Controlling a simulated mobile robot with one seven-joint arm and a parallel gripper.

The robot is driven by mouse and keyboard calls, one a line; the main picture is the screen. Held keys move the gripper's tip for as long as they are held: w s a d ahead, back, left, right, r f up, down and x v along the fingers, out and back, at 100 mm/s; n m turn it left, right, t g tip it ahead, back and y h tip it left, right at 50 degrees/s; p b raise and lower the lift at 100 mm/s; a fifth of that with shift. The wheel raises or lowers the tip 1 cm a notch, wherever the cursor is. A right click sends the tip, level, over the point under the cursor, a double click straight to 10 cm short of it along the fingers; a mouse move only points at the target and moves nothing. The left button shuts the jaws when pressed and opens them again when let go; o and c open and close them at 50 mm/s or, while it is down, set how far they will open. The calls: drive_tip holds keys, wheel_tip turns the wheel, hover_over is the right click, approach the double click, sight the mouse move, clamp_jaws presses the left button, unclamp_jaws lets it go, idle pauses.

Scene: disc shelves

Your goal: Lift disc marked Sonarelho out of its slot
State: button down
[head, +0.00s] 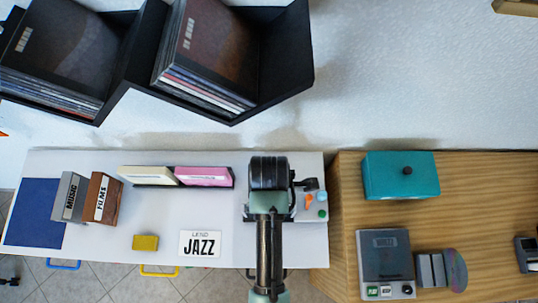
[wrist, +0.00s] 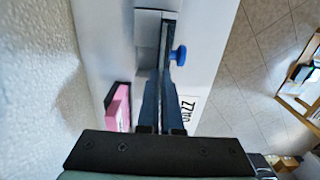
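I cannot read Sonarelho on any disc. Discs in dark sleeves stand in two black wall shelves at the upper left of the head view: a left stack (head: 62,50) and a right stack (head: 210,40). Their small labels are too blurred to read. My gripper (wrist: 160,76) shows in the wrist view as two dark fingers close together, with a narrow gap at most. It is over the white table, beside a grey slotted holder (wrist: 147,35) and a blue knob (wrist: 180,55). In the head view my arm hides the fingers.
The white table (head: 150,220) carries a cream case (head: 146,173) and a pink case (head: 203,176) in a black rack, MUSIC (head: 69,197) and FILMS (head: 102,198) blocks, and a JAZZ card (head: 200,243). A wooden table at right holds a teal box (head: 400,176) and a grey player (head: 384,258).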

wheel_tip(320, 180, up, 12)
drive_tip(key=p, duration=0.3)
drive_tip(key=shift+p, duration=0.35)
